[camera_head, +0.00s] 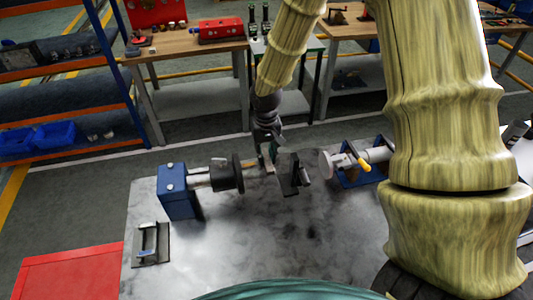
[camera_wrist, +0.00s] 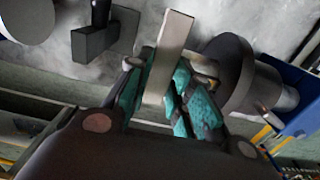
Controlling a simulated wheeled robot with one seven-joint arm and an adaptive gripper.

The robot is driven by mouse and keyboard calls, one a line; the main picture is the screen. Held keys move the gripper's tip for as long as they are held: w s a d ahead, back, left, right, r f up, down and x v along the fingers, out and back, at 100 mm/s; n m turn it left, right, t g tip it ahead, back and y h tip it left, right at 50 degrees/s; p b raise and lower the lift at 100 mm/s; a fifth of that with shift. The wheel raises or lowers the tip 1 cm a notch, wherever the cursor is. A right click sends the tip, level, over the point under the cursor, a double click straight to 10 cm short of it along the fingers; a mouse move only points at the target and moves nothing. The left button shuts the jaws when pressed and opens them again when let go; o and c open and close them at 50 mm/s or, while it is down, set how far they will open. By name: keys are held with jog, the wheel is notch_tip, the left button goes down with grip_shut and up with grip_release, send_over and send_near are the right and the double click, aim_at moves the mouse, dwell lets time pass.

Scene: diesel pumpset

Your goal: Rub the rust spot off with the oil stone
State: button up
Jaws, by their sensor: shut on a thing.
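My gripper (camera_head: 266,152) reaches down over the metal-topped bench, beside the black flange (camera_head: 228,172). In the wrist view its teal-padded fingers (camera_wrist: 160,88) are shut on a flat, pale grey-beige bar, the oil stone (camera_wrist: 172,48). The stone sticks out past the fingertips. A short shaft end (camera_wrist: 201,66) projects from the flange (camera_wrist: 228,72) close behind the stone and right finger; I cannot tell whether they touch. The shaft behind the flange runs into a blue block (camera_head: 178,190). I cannot make out the rust spot; the stone and fingers partly hide the shaft end.
A dark upright block (camera_head: 290,172) stands just right of my gripper, also in the wrist view (camera_wrist: 95,43). Further right is a grey disc (camera_head: 327,163) on a blue-based unit with a yellow handle. A small dark tray (camera_head: 163,256) lies front left. The bench's front middle is clear.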

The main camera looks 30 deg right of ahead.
jog(key=shift+f+b, duration=0.45)
jog(key=shift+f, duration=0.6)
dwell(0.5)
jog(key=shift+s, duration=0.1)
jog(key=shift+s+a+r, duration=0.15)
jog(key=shift+s+a, duration=0.05)
jog(key=shift+s, duration=0.3)
jog(key=shift+w+d+p, duration=0.15)
jog(key=shift+w+p, duration=0.05)
jog(key=shift+w, duration=0.4)
jog(key=shift+w+d+p, duration=0.15)
jog(key=shift+w+p, duration=0.05)
jog(key=shift+w, duration=0.4)
jog(key=shift+s, duration=0.2)
jog(key=shift+s+a+f, duration=0.15)
jog(key=shift+s, duration=0.4)
jog(key=shift+s+a+f, duration=0.1)
jog(key=shift+s+a, duration=0.05)
jog(key=shift+s, duration=0.4)
jog(key=shift+w+d+r+p, duration=0.1)
jog(key=shift+w+d+p, duration=0.05)
jog(key=shift+w, duration=0.5)
jog(key=shift+w+d+p, duration=0.15)
jog(key=shift+w, duration=0.45)
jog(key=shift+s, duration=0.1)
